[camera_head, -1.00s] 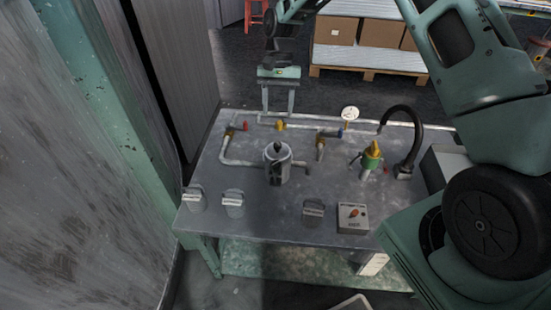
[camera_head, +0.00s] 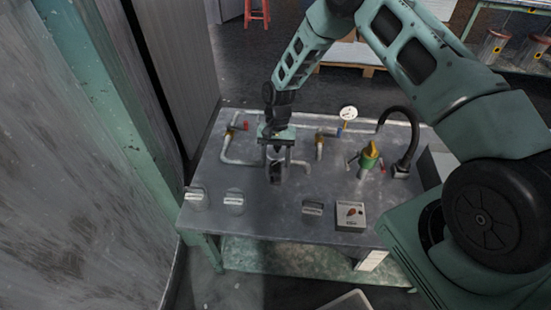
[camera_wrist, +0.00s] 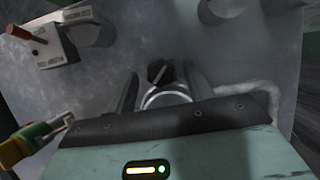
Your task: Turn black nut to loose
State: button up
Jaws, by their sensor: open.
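The black nut (camera_wrist: 159,72) sits on top of a silver metal cylinder (camera_wrist: 166,97) in the wrist view. My gripper (camera_wrist: 160,76) is open, with one finger on each side of the nut and a gap on both sides. In the head view my gripper (camera_head: 276,158) points down at the cylinder from above. The gripper hides the nut and most of the cylinder there. I cannot tell how high the fingertips are relative to the nut.
The metal table (camera_head: 265,222) carries white pipes (camera_head: 235,160) with coloured valves behind the gripper. A pressure gauge (camera_head: 348,113), a yellow-green valve (camera_head: 369,158) and a black hose (camera_head: 413,135) stand to the right. A control box (camera_head: 350,216) is front right. The front left holds flat labelled parts.

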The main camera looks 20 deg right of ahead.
jog(key=shift+s+a+f, duration=0.1)
jog(key=shift+s+f, duration=0.05)
jog(key=shift+f, duration=0.25)
jog(key=shift+c, duration=0.3)
jog(key=c, duration=0.9)
jog(key=n+h+b, duration=0.1)
jog(key=n+b, duration=0.1)
jog(key=shift+a+f+n, duration=0.1)
jog(key=shift+f+n, duration=0.05)
jog(key=shift+n, duration=0.15)
jog(key=shift+r+n+h+b, duration=0.2)
jog(key=shift+n+h+b, duration=0.15)
jog(key=shift+n, duration=0.65)
jog(key=o, duration=1)
jog(key=shift+c, duration=0.2)
